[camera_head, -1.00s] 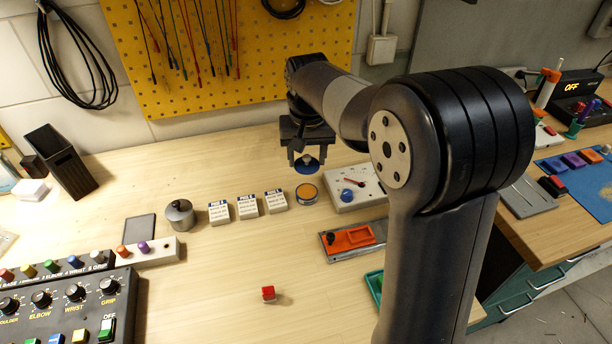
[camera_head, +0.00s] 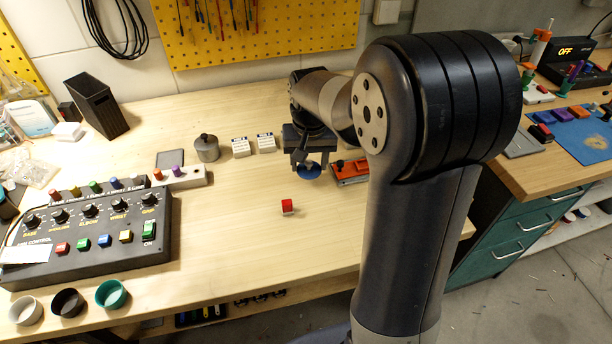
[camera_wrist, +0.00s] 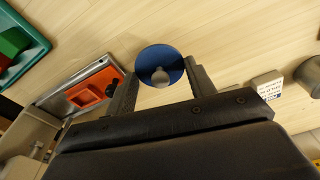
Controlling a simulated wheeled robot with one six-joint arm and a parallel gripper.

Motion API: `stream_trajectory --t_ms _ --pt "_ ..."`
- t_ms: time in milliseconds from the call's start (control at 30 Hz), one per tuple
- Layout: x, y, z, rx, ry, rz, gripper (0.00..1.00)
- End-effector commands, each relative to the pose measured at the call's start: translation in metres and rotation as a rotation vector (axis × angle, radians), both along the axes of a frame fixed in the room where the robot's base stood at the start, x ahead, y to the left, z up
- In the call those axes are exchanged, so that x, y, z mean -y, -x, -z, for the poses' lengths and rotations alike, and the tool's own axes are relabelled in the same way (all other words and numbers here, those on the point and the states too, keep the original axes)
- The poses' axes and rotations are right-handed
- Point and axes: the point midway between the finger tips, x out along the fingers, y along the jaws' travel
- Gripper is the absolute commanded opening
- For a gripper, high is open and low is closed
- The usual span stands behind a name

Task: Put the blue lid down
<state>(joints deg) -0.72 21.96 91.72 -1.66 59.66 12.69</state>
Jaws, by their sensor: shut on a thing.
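The blue lid (camera_head: 308,171) is a round blue disc with a pale knob in its middle. It hangs under my gripper (camera_head: 308,160) in the head view, above the wooden bench. In the wrist view the lid (camera_wrist: 160,66) sits between the two fingertips of my gripper (camera_wrist: 160,75), which is shut on its knob. The gap between lid and bench top is hard to judge.
An orange part in a grey tray (camera_head: 350,172) is close on the right. White labelled blocks (camera_head: 241,147) and a grey lidded pot (camera_head: 207,148) stand to the left. The front middle bench is clear.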

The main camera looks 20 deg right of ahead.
Motion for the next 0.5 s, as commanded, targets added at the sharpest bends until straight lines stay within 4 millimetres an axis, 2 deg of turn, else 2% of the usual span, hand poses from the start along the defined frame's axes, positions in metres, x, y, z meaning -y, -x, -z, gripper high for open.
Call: stream_trajectory --t_ms 300,500 --pt "0.000 0.000 0.038 -0.001 0.000 -0.001 0.30" --pt "0.000 0.000 0.041 0.002 0.001 -0.001 0.30"
